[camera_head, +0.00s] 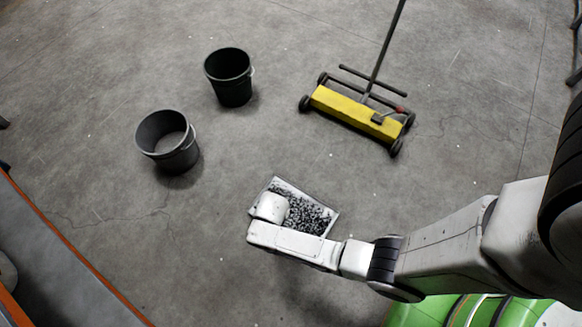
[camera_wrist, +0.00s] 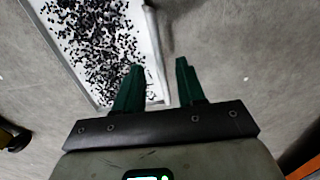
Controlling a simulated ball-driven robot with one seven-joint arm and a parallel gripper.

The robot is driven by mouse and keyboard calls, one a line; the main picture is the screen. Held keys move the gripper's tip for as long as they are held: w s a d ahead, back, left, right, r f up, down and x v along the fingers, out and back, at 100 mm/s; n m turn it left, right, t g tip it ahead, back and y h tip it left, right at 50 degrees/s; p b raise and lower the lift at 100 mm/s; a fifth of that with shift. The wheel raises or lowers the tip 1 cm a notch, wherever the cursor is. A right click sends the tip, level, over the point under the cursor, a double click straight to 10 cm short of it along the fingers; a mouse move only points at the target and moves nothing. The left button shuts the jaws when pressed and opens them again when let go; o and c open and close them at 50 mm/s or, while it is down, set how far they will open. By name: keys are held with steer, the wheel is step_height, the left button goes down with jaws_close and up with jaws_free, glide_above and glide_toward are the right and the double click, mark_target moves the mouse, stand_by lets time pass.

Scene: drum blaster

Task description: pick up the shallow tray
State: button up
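The shallow tray (camera_head: 332,216) is a pale, low-sided tray with many small dark pieces in it. It appears to lie on the concrete floor below the middle of the head view, partly hidden by my white hand. In the wrist view, the tray's pale raised edge (camera_wrist: 154,50) runs down toward the gap between the two fingers. My gripper (camera_wrist: 158,72) has dark green fingers, set apart with a gap between them. The tray's edge lies in line with this gap, and I cannot tell whether a finger touches it. The fingertips are hidden in the head view.
Two dark buckets (camera_head: 229,78) and (camera_head: 168,143) stand upright on the floor at upper left. A yellow wheeled sweeper (camera_head: 350,110) with a long handle stands at upper right. Green rounded objects (camera_head: 465,311) are at the bottom right. The floor between them is clear.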

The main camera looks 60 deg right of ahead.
step_height(320, 180, down, 4)
steer(key=shift+w+r+b, duration=0.1)
steer(key=shift+r+b, duration=0.1)
steer(key=shift+b, duration=0.8)
jaws_close()
steer(key=shift+r, duration=0.1)
stand_by(0.5)
